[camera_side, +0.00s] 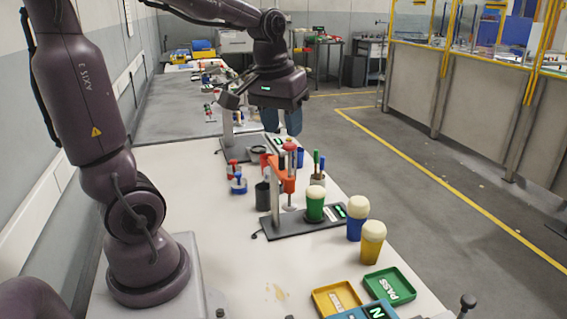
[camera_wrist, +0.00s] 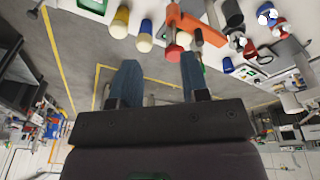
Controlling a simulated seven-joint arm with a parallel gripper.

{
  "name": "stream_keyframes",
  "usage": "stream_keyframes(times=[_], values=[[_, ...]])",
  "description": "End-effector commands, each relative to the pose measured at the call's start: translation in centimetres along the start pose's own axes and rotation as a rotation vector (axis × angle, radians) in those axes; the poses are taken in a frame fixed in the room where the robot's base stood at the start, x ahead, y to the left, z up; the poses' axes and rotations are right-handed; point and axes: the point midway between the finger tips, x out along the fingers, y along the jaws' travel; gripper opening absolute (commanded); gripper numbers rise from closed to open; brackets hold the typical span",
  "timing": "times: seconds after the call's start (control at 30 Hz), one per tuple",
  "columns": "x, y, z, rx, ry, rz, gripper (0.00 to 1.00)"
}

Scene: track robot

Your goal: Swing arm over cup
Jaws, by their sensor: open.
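Several cups with cream-coloured domed tops stand upright on the near table. The green cup (camera_side: 315,205) is on the dark base of an orange press, the blue cup (camera_side: 356,227) is beside it, and the yellow cup (camera_side: 371,250) is nearest. The wrist view also shows the blue cup (camera_wrist: 145,43) and the yellow cup (camera_wrist: 117,29); I cannot clearly make out the green one there. My gripper (camera_side: 284,121) hangs in the air beyond the orange press, above and apart from the cups. Its blue fingers (camera_wrist: 159,72) are spread with nothing between them.
The orange press (camera_side: 274,172) stands upright among the cups and small tools. A yellow tray (camera_side: 336,298) and a green PASS tray (camera_side: 390,287) lie at the table's front. A dark container (camera_side: 262,195) is left of the press. Open floor is to the right.

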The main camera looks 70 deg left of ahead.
Motion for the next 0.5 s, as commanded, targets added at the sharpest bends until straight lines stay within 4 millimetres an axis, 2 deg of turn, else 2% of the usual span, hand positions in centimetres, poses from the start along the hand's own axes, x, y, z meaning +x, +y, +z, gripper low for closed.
stream_keyframes(times=[0.03, 0.1, 0.23, 0.33, 0.5], values=[[0.6, -1.4, -2.0, -0.133, -0.039, -0.024, 0.42], [1.1, -3.1, -4.1, -0.313, -0.082, -0.053, 0.42], [1.4, -5.5, -7.2, -0.621, -0.131, -0.103, 0.42], [0.5, -5.5, -8.2, -0.763, -0.129, -0.116, 0.42], [0.0, -5.5, -7.9, -0.886, -0.141, -0.133, 0.42]])
